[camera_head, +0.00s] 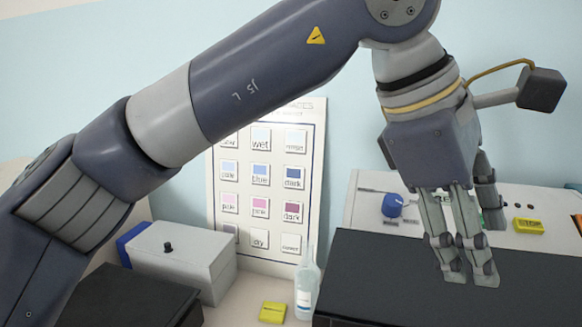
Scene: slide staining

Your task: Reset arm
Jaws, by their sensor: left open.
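My left gripper (467,265) hangs at the right side of the head view with its fingers pointing down. It is open with nothing between its fingers. It hangs in front of a dark flat-topped block (400,275), and I cannot tell its exact height over that top. My left arm crosses the view from the lower left to the upper right. My right gripper does not show.
A white chart with colored squares (261,210) stands at the wall. A grey box (170,262), clear bottle (306,285) and yellow block (272,312) stand below it. A white panel (540,200) with a blue knob (392,205) lies behind the gripper. Another dark block (125,298) is lower left.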

